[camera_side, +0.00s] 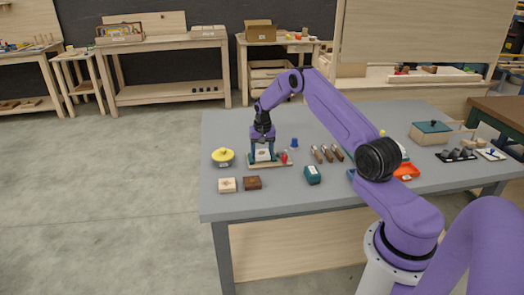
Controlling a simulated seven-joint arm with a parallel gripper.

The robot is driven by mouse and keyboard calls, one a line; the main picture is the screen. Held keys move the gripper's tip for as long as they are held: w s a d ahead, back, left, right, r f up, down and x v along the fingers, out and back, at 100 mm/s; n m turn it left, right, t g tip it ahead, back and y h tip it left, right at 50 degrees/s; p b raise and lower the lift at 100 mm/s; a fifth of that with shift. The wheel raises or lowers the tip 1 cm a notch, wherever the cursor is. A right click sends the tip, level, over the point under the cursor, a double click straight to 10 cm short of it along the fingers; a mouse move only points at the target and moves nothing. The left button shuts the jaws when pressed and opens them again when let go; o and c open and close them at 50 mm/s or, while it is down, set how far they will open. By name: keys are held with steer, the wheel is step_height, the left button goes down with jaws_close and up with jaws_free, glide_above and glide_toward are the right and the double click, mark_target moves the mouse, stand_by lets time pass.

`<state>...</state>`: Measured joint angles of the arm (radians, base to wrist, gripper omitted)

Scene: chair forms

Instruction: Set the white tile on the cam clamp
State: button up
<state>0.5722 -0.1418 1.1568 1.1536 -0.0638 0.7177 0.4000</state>
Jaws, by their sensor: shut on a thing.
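My gripper (263,157) points straight down over the left part of the grey table. Its two teal fingers are shut on the white tile (262,155), a small pale piece between them. The cam clamp (284,163) is a low, pale base with a small red part at its right end. It lies directly below my gripper. The tile is at or just above the base; I cannot tell whether they touch. The fingers hide part of the base and of the tile's edges.
A yellow round piece (222,155) stands left of the clamp. A pale block (227,185) and a dark brown block (252,182) lie in front. A teal block (312,175), a small blue piece (294,143) and several brown handles (327,153) are to the right.

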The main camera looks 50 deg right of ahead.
steer(key=o, duration=1.4)
steer(key=shift+c, duration=0.2)
steer(key=shift+r, duration=3)
